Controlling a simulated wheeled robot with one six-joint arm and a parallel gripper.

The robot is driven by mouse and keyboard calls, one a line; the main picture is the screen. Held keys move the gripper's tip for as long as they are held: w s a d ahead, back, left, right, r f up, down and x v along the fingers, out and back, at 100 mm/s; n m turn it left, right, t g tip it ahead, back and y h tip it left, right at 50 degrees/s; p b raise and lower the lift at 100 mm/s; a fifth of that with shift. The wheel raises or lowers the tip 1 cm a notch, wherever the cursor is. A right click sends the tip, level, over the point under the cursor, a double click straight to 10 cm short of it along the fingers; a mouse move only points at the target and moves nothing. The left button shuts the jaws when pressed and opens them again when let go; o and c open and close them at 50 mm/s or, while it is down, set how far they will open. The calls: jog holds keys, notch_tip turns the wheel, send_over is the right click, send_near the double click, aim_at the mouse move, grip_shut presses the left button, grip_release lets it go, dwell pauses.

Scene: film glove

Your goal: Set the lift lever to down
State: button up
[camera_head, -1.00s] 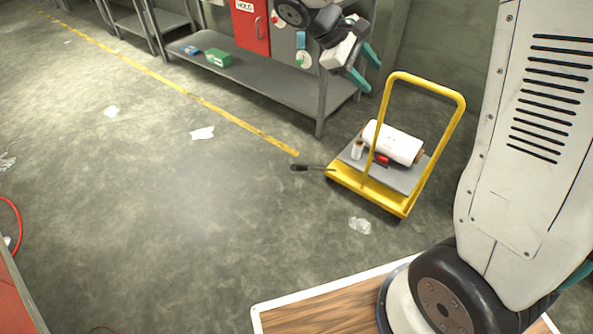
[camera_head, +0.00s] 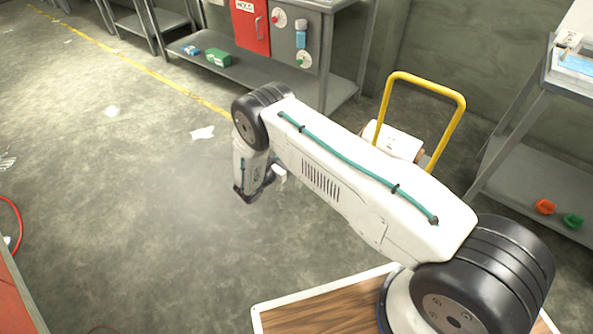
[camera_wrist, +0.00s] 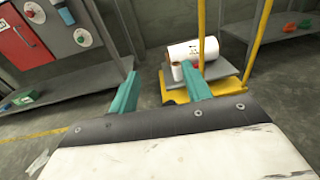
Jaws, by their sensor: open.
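The yellow cart (camera_head: 460,112) stands right of centre, and my arm hides most of its deck. A white film roll (camera_head: 398,141) lies on it. In the wrist view the cart (camera_wrist: 240,87) is just beyond my gripper (camera_wrist: 161,82), with the film roll (camera_wrist: 190,50) and a small roll (camera_wrist: 177,71) on its deck. My gripper is open, its two teal fingers apart with nothing between them. The right finger overlaps the cart's near side in that view. The lift lever cannot be made out now in either view; it is hidden behind my arm or gripper.
A grey bench (camera_head: 245,75) with a red panel (camera_head: 250,27) stands at the back. A grey shelf (camera_head: 515,165) with red and green items is at the right. Bare floor (camera_head: 130,220) lies to the left, with scraps of film on it.

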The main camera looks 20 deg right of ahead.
jog(key=s+a+f+n+t+y, duration=0.2)
jog(key=s+f+n+t, duration=0.15)
jog(key=f, duration=0.65)
jog(key=shift+n, duration=0.25)
jog(key=x, duration=0.5)
jog(key=f+x, duration=0.1)
jog(key=x, duration=0.1)
jog(key=shift+w+d, duration=0.25)
jog(key=shift+w, duration=0.1)
grip_shut()
jog(key=shift+w+r, duration=0.1)
jog(key=shift+r, duration=0.05)
